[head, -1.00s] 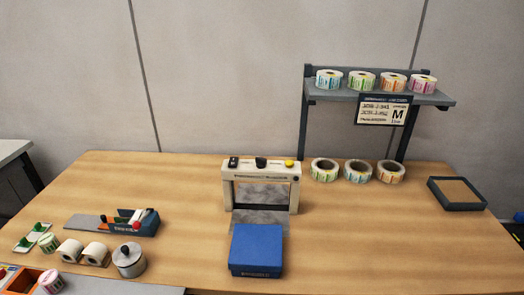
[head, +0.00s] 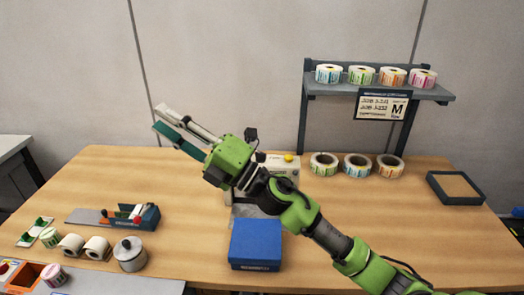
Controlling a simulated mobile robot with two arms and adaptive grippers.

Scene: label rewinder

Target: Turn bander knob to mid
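The bander (head: 287,167) is a white arch-shaped machine at the middle of the table, with a yellow button (head: 290,158) at its top right. My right arm crosses in front of it and hides most of its top and left side. I cannot make out the black knob clearly behind the arm. My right gripper (head: 160,117) is raised up and left of the bander, pointing to the upper left. Its two fingers are apart, with nothing seen between them. My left gripper is not in view.
A blue box (head: 255,243) sits in front of the bander. A shelf (head: 430,96) with label rolls and a sign stands behind right; more rolls lie below it. A dark tray (head: 455,188) is at right. A metal pot (head: 129,254) and a small device (head: 130,216) are at left.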

